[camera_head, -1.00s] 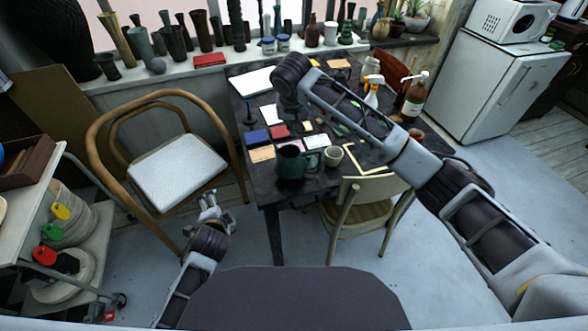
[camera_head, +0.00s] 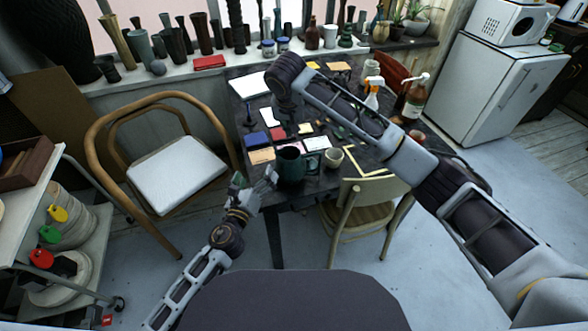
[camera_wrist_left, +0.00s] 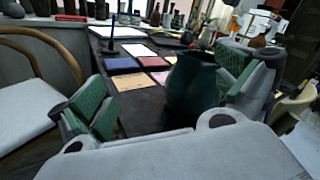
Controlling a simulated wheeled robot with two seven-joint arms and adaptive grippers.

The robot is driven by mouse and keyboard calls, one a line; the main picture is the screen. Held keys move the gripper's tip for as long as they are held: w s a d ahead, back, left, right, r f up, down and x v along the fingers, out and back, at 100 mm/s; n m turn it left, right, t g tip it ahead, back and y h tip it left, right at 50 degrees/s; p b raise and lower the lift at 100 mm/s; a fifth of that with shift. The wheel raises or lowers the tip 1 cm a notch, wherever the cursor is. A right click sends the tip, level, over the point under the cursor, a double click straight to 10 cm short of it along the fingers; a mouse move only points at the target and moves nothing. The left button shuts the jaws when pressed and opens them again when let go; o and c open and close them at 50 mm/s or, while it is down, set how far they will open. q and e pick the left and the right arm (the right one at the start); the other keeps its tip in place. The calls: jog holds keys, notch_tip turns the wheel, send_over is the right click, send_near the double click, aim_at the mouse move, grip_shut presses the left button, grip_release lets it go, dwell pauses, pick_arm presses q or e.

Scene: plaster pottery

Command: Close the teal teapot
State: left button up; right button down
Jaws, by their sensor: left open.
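The teal teapot (camera_head: 291,166) stands upright at the near edge of the dark table, looking like a dark teal jug. It also shows in the left wrist view (camera_wrist_left: 190,84), between my fingers and ahead of them. No lid can be made out on it or near it, and its opening is not clear. My left gripper (camera_head: 254,180) is open and empty, just left of and in front of the teapot by the table's near edge. Its green-padded fingers are spread wide in the wrist view.
A spray bottle (camera_head: 373,96) and a brown bottle (camera_head: 415,98) stand at the table's right. A wooden armchair (camera_head: 165,170) is left, another chair (camera_head: 362,206) in front.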

aim_at(295, 150)
pick_arm(q)
jog(key=d+m+h, duration=0.1)
jog(key=m, duration=0.1)
jog(key=d+f+m+g+h, duration=0.1)
jog(key=d+m, duration=0.1)
jog(key=m, duration=0.1)
jog(key=d+f+m+h, duration=0.1)
jog(key=d+m+h, duration=0.1)
jog(key=m, duration=0.1)
jog(key=shift+s+d+g, duration=0.15)
jog(key=shift+s+g, duration=0.15)
jog(key=shift+s, duration=0.1)
jog(key=shift+w+d, duration=0.1)
jog(key=shift+w, duration=0.05)
jog(key=shift+x, duration=5.8)
jog(key=shift+c, duration=0.4)
jog(key=c, duration=1)
pick_arm(e)
jog(key=s+a+r, duration=0.3)
jog(key=r, duration=0.4)
jog(key=s+a+r, duration=0.3)
jog(key=r, duration=0.5)
jog(key=shift+a+r, duration=0.15)
jog(key=shift+a, duration=0.25)
jog(key=shift+a+r, duration=0.1)
jog(key=shift+r, duration=0.05)
